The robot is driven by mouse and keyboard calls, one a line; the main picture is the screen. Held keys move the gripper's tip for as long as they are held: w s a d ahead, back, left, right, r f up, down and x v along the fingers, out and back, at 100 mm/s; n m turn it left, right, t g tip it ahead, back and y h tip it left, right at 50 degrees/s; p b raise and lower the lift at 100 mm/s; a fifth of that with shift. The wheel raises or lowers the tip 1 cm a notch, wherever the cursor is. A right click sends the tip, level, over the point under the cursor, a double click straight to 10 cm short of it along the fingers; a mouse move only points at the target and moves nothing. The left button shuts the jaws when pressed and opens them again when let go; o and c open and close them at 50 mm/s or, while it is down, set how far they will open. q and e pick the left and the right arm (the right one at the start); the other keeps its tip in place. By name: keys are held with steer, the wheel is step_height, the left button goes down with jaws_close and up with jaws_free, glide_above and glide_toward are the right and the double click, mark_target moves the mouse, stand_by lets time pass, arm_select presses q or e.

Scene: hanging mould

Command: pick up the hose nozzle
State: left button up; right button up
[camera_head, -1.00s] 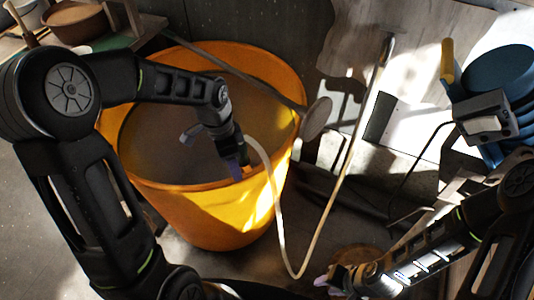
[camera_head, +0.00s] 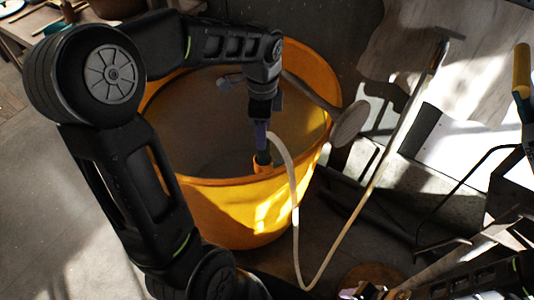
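The hose nozzle appears as a small orange piece (camera_head: 262,161) at the near inner rim of the yellow bucket (camera_head: 235,215). A pale hose (camera_head: 292,190) runs from beside it over the rim and down in a loop. My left gripper (camera_head: 262,138) points down just above the orange piece, its purple fingers at or touching its top. Whether the fingers are closed on it is too small to tell. My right gripper (camera_head: 354,292) is at the bottom edge, away from the nozzle, partly cut off; its opening is unclear.
A round-ended paddle (camera_head: 349,124) leans over the bucket's right rim. A table (camera_head: 28,30) with pots is at top left. Floor at left is clear.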

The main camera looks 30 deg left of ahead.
mark_target(264, 154)
arm_select(q)
steer(key=shift+f, duration=1.35)
steer(key=shift+f, duration=2.65)
steer(key=shift+c, duration=0.5)
jaws_close()
